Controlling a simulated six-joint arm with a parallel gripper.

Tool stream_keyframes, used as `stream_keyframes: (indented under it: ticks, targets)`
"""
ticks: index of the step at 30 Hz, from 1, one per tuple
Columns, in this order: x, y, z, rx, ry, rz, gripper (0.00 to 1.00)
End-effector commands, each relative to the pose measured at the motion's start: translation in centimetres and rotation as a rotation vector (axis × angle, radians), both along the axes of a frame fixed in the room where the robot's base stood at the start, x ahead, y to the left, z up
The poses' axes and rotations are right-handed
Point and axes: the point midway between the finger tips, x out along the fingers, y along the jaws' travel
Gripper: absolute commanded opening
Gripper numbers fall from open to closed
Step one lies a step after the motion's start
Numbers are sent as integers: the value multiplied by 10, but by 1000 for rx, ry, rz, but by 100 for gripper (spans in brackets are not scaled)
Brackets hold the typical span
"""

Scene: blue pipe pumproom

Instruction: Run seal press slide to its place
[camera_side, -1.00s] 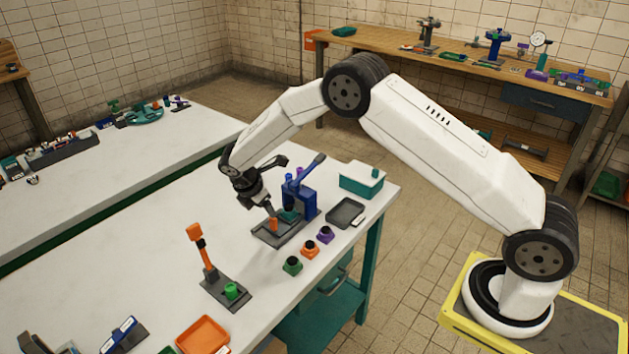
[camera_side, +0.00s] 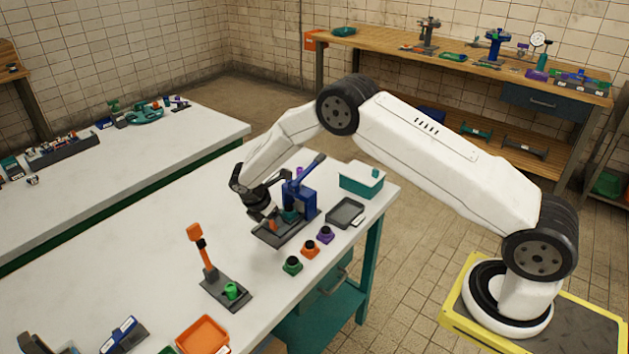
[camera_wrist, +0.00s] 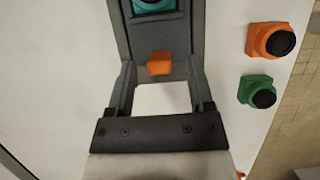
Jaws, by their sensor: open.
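The blue seal press (camera_side: 300,192) stands on a dark grey base (camera_side: 283,236) on the white table, its lever raised to the upper right. Its slide carries a teal block (camera_side: 290,214), also in the wrist view (camera_wrist: 153,5), and an orange knob (camera_side: 272,225) at the near-left end of the base. In the wrist view the orange knob (camera_wrist: 160,63) lies centred between the fingertips. My gripper (camera_wrist: 160,72) is open, one finger on each side of the knob, with visible gaps. Whether the fingers are at the knob's height is unclear.
Green (camera_side: 292,265), orange (camera_side: 310,249) and purple (camera_side: 325,234) black-topped parts stand along the table edge. A grey tray (camera_side: 346,212) and teal box (camera_side: 361,180) lie right of the press. An orange-handled lever fixture (camera_side: 208,265) stands front left.

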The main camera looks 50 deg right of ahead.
Motion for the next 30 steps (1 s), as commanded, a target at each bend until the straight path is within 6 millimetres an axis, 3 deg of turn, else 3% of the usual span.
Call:
stream_keyframes:
  ticks: [6,16,17,23,30]
  targets:
    - [0,-7,-16,0,0,-2,68]
    - [0,-8,-18,0,-1,-2,68]
    - [0,-8,-18,0,-1,-2,64]
    - [0,-8,-18,0,0,-1,1]
    - [0,-8,-18,0,0,-1,0]
